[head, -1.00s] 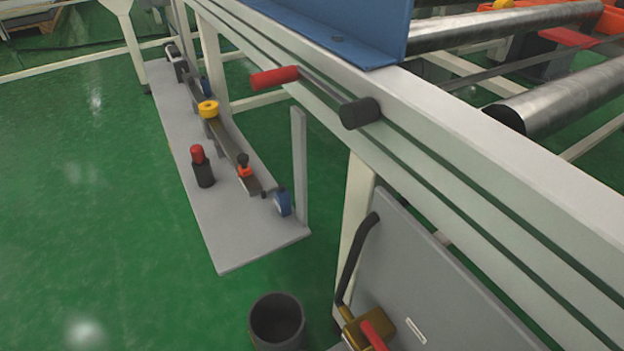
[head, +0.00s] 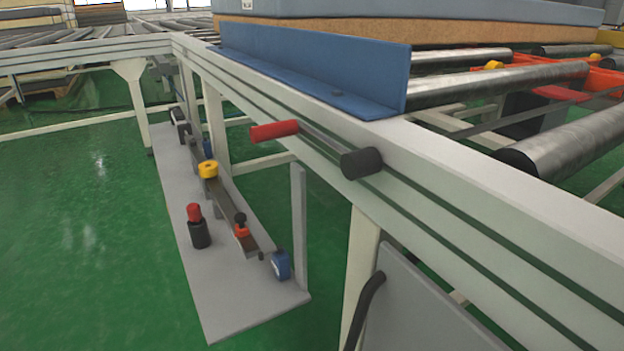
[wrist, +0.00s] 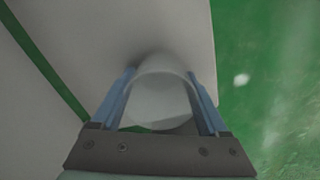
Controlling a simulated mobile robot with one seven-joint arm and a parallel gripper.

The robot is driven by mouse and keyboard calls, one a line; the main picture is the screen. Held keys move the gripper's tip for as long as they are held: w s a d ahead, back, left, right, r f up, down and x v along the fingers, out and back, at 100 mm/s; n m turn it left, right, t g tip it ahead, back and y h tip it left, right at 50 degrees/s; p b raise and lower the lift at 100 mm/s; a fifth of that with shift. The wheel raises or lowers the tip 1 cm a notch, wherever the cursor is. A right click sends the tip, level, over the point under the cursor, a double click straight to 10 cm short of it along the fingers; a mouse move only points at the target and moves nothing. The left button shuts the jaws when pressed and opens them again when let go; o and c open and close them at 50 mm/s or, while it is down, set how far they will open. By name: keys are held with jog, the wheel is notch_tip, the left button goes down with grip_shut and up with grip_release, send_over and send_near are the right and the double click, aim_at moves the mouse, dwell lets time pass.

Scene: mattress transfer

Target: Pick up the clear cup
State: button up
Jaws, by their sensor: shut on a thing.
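The clear cup (wrist: 160,98) is between the two blue fingers of my gripper (wrist: 160,100) in the wrist view. It looks pale and see-through, with its rounded end pointing away from the wrist. My gripper is shut on the cup, one finger along each side. A pale surface lies behind the cup; I cannot tell whether the cup touches it. Neither the cup nor my gripper shows in the head view.
A white conveyor frame (head: 470,225) with metal rollers (head: 497,88) and a blue angled guard (head: 310,65) runs across the right. A low grey shelf (head: 235,305) holds several small items. Open green floor (head: 80,230) lies to the left.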

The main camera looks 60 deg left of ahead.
jog(key=shift+c, duration=1.2)
jog(key=shift+r, duration=0.1)
